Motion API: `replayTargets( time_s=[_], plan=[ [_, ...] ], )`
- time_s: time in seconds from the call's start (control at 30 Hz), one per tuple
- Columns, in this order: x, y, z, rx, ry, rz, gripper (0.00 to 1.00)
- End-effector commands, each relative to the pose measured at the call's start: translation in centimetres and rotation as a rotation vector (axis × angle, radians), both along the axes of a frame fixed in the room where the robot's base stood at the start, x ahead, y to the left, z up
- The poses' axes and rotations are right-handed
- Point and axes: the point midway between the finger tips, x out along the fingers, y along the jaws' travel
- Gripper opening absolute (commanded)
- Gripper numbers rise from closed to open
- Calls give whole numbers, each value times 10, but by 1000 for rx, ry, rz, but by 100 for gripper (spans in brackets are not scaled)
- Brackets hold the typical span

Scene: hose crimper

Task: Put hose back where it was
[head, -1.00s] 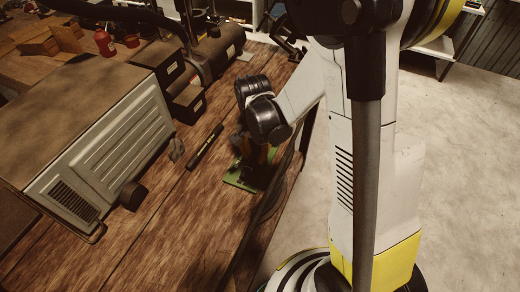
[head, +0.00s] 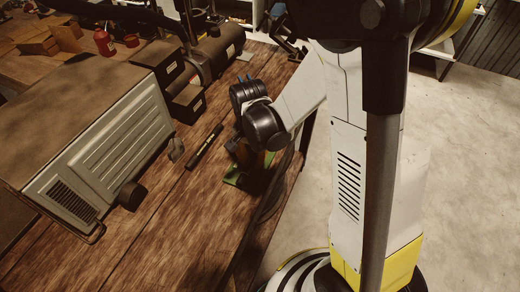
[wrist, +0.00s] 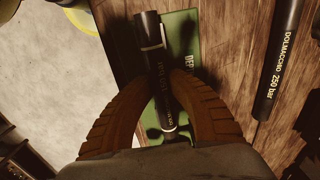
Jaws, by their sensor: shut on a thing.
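A short black hose (wrist: 149,35) with pale bands and lettering is between the fingers of my gripper (wrist: 158,88) in the wrist view. My gripper is shut on it near its middle. The hose lies along the green mat (wrist: 184,22) in that view, with a dark shadow beside it; I cannot tell whether it touches the mat. In the head view my gripper is low over the green mat (head: 233,181), and my wrist hides most of the mat and the hose.
A second black hose marked 250 bar (wrist: 278,65) lies on the wooden bench to the right; it also shows in the head view (head: 206,146). A large grey machine (head: 110,145) stands at the left. The bench's front part is clear.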

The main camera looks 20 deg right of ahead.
Motion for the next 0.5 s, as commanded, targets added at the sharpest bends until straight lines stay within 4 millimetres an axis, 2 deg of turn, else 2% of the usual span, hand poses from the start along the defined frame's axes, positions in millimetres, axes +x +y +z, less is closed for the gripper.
replayTargets(
  time_s=[0.5],
  plan=[
    [-17,17,-1,2,4,1,0]
  ],
)
